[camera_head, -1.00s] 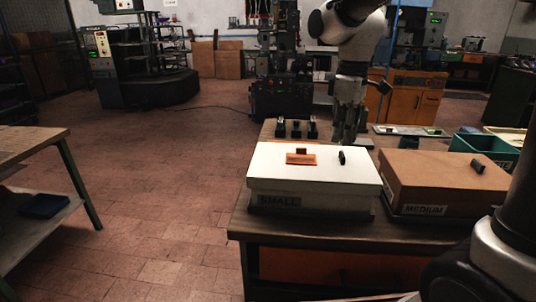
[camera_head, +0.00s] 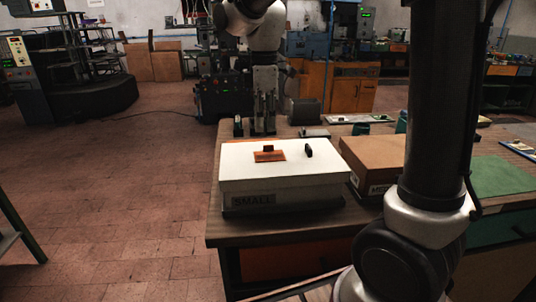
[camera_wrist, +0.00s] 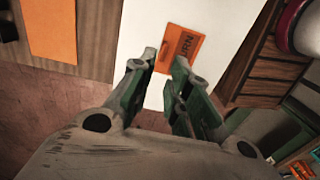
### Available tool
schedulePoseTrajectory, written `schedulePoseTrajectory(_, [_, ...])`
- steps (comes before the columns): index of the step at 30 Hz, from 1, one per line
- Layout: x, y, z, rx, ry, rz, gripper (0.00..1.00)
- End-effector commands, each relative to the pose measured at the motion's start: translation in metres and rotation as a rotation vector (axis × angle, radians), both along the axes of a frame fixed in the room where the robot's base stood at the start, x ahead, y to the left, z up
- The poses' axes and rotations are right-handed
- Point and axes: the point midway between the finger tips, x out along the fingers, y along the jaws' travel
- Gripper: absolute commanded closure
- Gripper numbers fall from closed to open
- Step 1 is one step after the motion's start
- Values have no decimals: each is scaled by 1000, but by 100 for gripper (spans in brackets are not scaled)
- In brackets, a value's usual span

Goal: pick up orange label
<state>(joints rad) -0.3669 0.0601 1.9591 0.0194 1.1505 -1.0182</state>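The orange label (camera_head: 278,156) lies flat on the lid of the white box (camera_head: 230,160) marked SMALL, with a small dark reddish block standing at its back edge. One finger hides part of the label.
A black knob (camera_head: 309,150) stands on the lid right of the label. A brown box (camera_head: 375,155) stands close on the right, partly hidden by my arm. Small dark items stand at the table's back edge. The floor left of the table is clear.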

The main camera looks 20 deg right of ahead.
Motion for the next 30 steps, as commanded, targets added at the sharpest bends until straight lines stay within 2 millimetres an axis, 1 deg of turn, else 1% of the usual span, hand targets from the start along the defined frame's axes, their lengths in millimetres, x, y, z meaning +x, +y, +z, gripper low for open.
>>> schedulePoseTrajectory(1, [-1,0,-7,-1,4,0,82])
schedulePoseTrajectory(5, [-2,1,-24,-1,3,-1,82])
schedulePoseTrajectory(9, [-3,2,-47,-1,3,-2,82])
schedulePoseTrajectory(12, [-3,3,-58,-1,1,-2,82])
schedulePoseTrajectory(15, [-3,3,-62,-1,1,-2,82])
schedulePoseTrajectory(20, [-3,3,-62,0,0,-2,82])
schedulePoseTrajectory(21, [-3,3,-62,0,0,-2,86])
schedulePoseTrajectory(23, [-3,3,-62,0,0,-2,97])
schedulePoseTrajectory(24, [-3,3,-62,0,0,-2,100])
schedulePoseTrajectory(30, [-3,3,-62,0,0,-2,100])
